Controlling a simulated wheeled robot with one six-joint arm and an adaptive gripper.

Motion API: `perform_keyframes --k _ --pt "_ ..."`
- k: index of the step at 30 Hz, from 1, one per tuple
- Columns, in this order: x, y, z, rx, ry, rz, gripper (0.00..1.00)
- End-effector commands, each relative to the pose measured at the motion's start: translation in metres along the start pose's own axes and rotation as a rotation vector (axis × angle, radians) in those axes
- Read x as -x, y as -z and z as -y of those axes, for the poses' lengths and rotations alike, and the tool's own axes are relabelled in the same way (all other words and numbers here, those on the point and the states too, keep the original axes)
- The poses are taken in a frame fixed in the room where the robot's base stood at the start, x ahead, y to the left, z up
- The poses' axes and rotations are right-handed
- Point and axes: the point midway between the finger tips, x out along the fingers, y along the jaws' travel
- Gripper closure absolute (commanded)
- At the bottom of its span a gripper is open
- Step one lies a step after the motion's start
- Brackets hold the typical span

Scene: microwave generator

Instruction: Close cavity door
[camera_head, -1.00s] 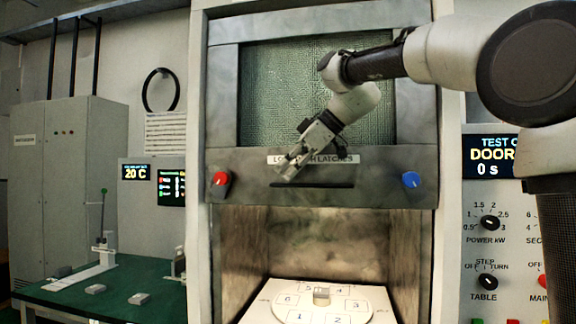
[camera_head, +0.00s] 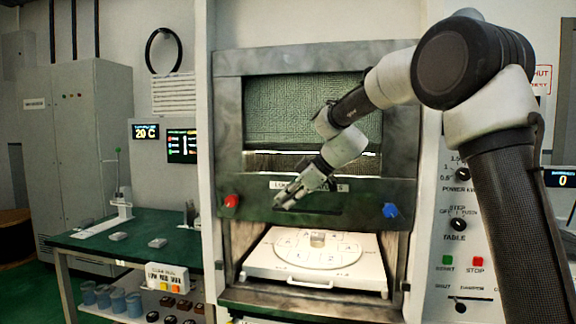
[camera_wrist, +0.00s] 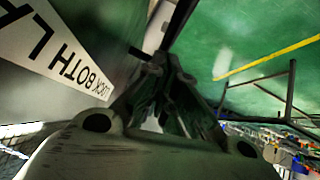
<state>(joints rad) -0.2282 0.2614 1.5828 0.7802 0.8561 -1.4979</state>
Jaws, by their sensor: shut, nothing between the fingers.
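A white latch label (camera_head: 284,185) is partly hidden by my gripper (camera_head: 283,203). My gripper is shut and empty, pointing down-left in front of the band near the slot's left end. Contact cannot be told. The wrist view shows the fingers (camera_wrist: 165,85) beside the label (camera_wrist: 60,60).
Below the door, the cavity is open, with a white numbered turntable (camera_head: 340,255) and a small block (camera_head: 317,238) inside. A control panel (camera_head: 462,265) is at right. A green bench (camera_head: 95,240) stands at left.

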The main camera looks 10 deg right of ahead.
Motion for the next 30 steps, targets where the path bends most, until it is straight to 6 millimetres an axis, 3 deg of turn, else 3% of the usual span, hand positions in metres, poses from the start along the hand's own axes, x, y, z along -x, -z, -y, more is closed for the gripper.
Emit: perform_keyframes --k 9,18,24,30 --pt "-0.081 -0.083 0.024 -0.007 0.005 0.006 1.00" --pt "-0.148 -0.150 0.043 -0.007 0.004 0.005 1.00" --pt "-0.179 -0.180 0.051 -0.004 0.002 0.003 1.00" --pt "-0.196 -0.196 0.055 -0.001 0.001 0.001 1.00"
